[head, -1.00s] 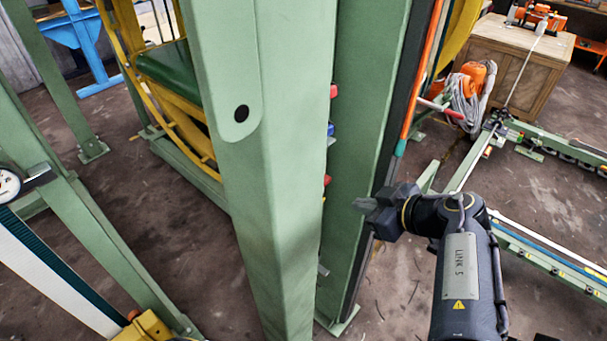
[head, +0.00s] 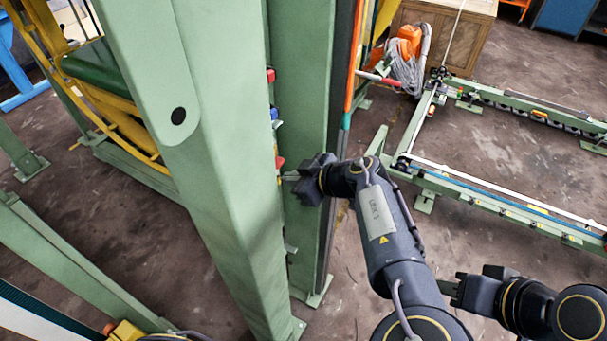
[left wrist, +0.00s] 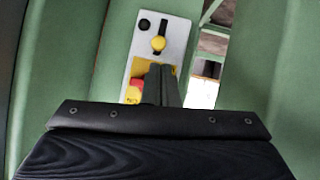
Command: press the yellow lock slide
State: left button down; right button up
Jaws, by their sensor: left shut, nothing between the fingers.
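In the left wrist view, a pale control panel (left wrist: 178,37) is set between green posts. A round yellow knob with a stem (left wrist: 158,43) sits on it and looks like the lock slide. Below it is a yellow plate (left wrist: 168,68) with a red button (left wrist: 137,83), partly hidden by my fingers. My left gripper (left wrist: 160,72) is shut and empty, its tips just below the knob in the picture; contact cannot be told. In the head view, my left gripper (head: 288,178) reaches between the green posts. My right gripper (head: 447,288) is at lower right; its jaws are unclear.
A green post (head: 215,170) stands close on the left of my left gripper, and another green post (head: 300,90) behind it. Red and blue controls (head: 274,113) show at the post's edge. A low green rail frame (head: 500,185) lies on the floor at right.

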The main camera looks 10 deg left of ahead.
pick_arm(q)
jog(key=x, duration=0.3)
jog(key=shift+f, duration=0.1)
